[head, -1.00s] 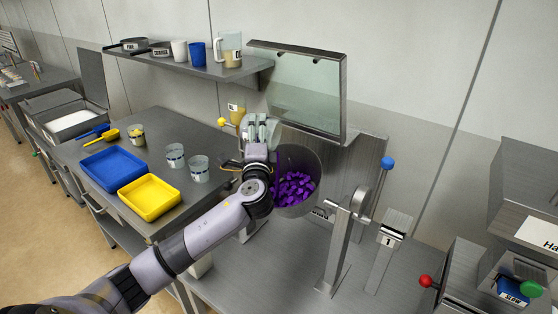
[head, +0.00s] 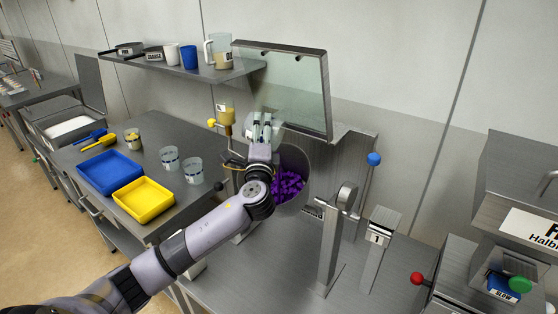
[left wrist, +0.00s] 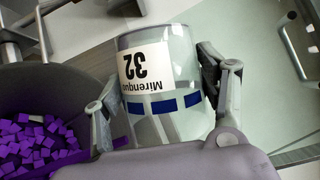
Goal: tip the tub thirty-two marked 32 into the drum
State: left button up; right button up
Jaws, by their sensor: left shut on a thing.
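The clear tub marked 32 (left wrist: 175,75) has a white label and a band of blue marks. Its label reads upside down in the left wrist view. My left gripper (head: 262,128) is shut on the tub, with a finger on each side of it. The drum (head: 297,158) stands open just right of the gripper and holds purple cubes. It also shows in the left wrist view (left wrist: 60,85), beside the tub, with some pale cubes among the purple. My right gripper is not in view.
A raised glass hood (head: 295,92) stands behind the drum. A lever with a blue knob (head: 373,158) is to the right. Two clear tubs (head: 192,170), a blue tray (head: 110,172) and a yellow tray (head: 143,199) sit on the left bench. A shelf (head: 180,68) hangs above.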

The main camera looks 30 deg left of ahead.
aim_at(245, 137)
pick_arm(q)
jog(key=a+n, duration=0.1)
jog(key=s+a+n, duration=0.1)
jog(key=a, duration=0.1)
jog(key=a+n+g+p, duration=0.1)
jog(key=shift+s+a+f, duration=0.15)
jog(key=shift+s+f, duration=0.1)
jog(key=shift+s, duration=0.15)
jog(key=shift+s+d+f+n+g, duration=0.2)
jog(key=shift+f+n+g, duration=0.1)
jog(key=shift+n, duration=0.3)
jog(key=shift+s+d+f+n+g, duration=0.1)
jog(key=shift+d+f+n+g, duration=0.15)
jog(key=shift+n, duration=0.35)
jog(key=s+a+n+g+h+p, duration=0.1)
jog(key=a+n+g+h+p, duration=0.1)
jog(key=a+n+h+p, duration=0.4)
jog(key=shift+a+n+p, duration=0.3)
jog(key=shift+n, duration=2.4)
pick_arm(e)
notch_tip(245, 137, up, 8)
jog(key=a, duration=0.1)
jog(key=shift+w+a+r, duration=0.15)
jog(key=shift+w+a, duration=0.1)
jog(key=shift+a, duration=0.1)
